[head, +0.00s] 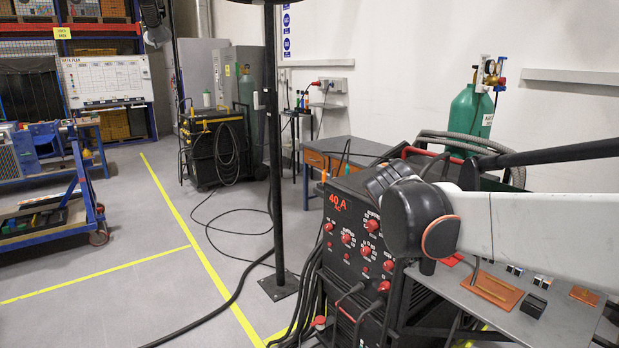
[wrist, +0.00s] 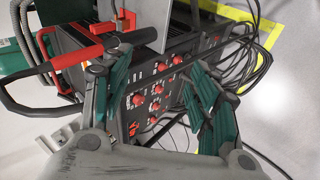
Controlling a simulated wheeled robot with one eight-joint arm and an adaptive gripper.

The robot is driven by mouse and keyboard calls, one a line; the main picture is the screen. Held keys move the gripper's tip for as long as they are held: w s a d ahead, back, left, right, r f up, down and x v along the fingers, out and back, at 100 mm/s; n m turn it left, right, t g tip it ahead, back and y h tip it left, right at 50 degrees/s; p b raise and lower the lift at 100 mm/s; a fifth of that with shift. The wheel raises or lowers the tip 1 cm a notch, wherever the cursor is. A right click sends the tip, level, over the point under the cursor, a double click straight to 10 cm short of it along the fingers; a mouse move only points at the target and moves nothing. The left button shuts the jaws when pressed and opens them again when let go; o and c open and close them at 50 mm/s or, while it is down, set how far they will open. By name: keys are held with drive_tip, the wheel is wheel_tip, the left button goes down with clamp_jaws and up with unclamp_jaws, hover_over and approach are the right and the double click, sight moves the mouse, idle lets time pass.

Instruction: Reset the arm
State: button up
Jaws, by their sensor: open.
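My arm (head: 530,222) reaches in from the right edge in the head view. Its white link ends in a dark joint with an orange ring, in front of the welding machine. My gripper (wrist: 160,70) shows in the wrist view with its two green-padded fingers spread apart and nothing between them. I cannot make out the gripper in the head view. The welding machine (head: 345,235) is dark with red knobs and a "40 A" label. Its knobbed front panel (wrist: 155,95) lies beyond the fingers in the wrist view. I cannot tell the exact gap.
A grey worktable (head: 565,325) with copper-coloured plates and small blocks lies below the arm. A green gas cylinder (head: 468,118) stands behind. A black post (head: 275,150) rises left of the welder, and cables (head: 235,290) cross the floor. Open floor (head: 120,300) lies further left.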

drive_tip(key=s+a+f+m+y, duration=0.1)
drive_tip(key=s+f+m+y, duration=0.1)
drive_tip(key=s, duration=1)
drive_tip(key=s+a+f+m+y, duration=0.2)
drive_tip(key=s+f+m+y, duration=0.1)
drive_tip(key=s, duration=1)
drive_tip(key=shift+a+f+m+t+y, duration=0.35)
drive_tip(key=shift+f+m, duration=0.55)
drive_tip(key=shift+f, duration=0.35)
drive_tip(key=shift+d, duration=0.1)
